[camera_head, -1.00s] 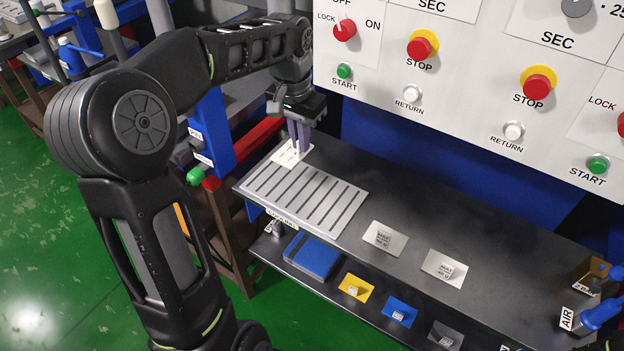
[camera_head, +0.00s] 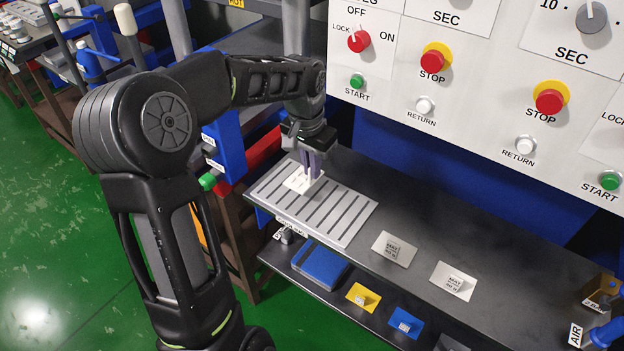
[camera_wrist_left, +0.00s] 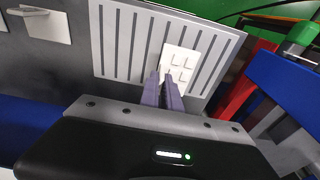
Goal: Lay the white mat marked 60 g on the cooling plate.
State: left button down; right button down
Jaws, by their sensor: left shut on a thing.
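The white mat (camera_head: 299,184) is at the tips of my left gripper (camera_head: 311,174), over the back-left part of the grey slotted cooling plate (camera_head: 346,217). In the left wrist view the mat (camera_wrist_left: 181,68) shows several raised squares, and the plate (camera_wrist_left: 119,44) spreads behind it. My left gripper (camera_wrist_left: 163,82) is shut on the mat near its edge. I cannot tell whether the mat touches the plate or hovers just above it. Its marking is too small to read. My right gripper is not in view.
A grey mat (camera_head: 386,255) and a whitish mat (camera_head: 442,283) lie on the dark bench right of the plate. The shelf below holds a blue block (camera_head: 320,264), a yellow mat (camera_head: 355,291) and a blue mat (camera_head: 397,314). The control panel (camera_head: 470,95) rises behind.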

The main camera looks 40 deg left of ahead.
aim_at(312, 182)
pick_arm(q)
jog(key=shift+f, duration=2.25)
jog(key=shift+f, duration=0.15)
jog(key=c, duration=1.6)
grip_release()
jog(key=r, duration=0.4)
jog(key=s+r, duration=0.1)
jog(key=r, duration=0.7)
jog(key=shift+s+r, duration=0.15)
jog(key=shift+s, duration=0.1)
